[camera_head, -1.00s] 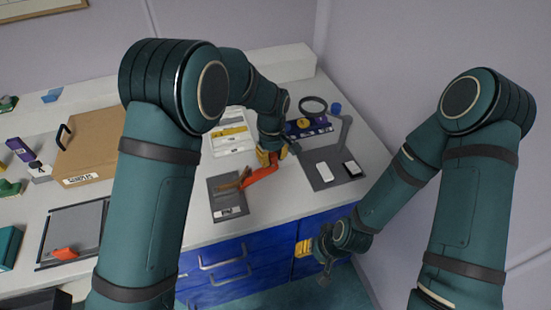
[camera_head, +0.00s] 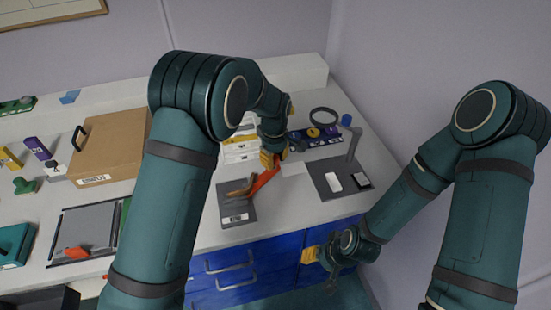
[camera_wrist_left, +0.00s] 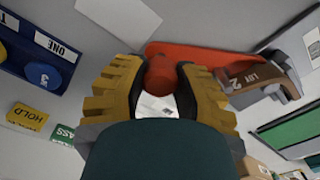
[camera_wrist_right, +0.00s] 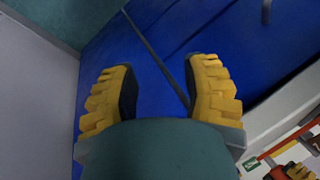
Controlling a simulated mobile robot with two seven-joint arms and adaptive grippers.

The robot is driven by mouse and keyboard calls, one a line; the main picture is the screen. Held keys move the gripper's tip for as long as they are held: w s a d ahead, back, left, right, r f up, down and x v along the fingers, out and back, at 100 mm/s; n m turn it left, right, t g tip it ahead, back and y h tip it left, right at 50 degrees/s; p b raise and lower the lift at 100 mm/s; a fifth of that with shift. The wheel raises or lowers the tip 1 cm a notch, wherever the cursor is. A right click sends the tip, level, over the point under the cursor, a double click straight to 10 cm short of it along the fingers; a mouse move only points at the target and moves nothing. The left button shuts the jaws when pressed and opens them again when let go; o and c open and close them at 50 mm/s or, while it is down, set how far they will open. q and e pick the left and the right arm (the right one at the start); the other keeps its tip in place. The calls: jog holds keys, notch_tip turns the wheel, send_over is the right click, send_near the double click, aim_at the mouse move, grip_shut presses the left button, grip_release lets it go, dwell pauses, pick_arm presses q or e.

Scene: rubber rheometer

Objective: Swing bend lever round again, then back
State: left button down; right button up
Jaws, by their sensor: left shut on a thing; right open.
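The bend lever (camera_head: 264,180) is an orange-red bar reaching up and right from a dark grey plate (camera_head: 224,206) on the bench. My left gripper (camera_head: 272,160) is shut on the lever's far end. In the left wrist view, the fingers (camera_wrist_left: 161,75) close around a round red knob (camera_wrist_left: 160,70), and the lever (camera_wrist_left: 205,58) runs right to a brown piece (camera_wrist_left: 262,77). My right gripper (camera_head: 308,256) is open and empty, low before the blue drawers; its spread fingers show in the right wrist view (camera_wrist_right: 160,78).
Right of the lever is a grey mat (camera_head: 328,189) with a post, a white piece and a dark piece. A blue tray (camera_head: 325,138) and a dark ring (camera_head: 323,115) lie behind. A cardboard box (camera_head: 110,148) stands left. Blue drawers (camera_head: 265,255) are below the bench edge.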

dwell(0.3)
pick_arm(q)
jog(key=c, duration=0.6)
grip_release()
jog(key=shift+c, duration=0.2)
notch_tip(320, 180, up, 12)
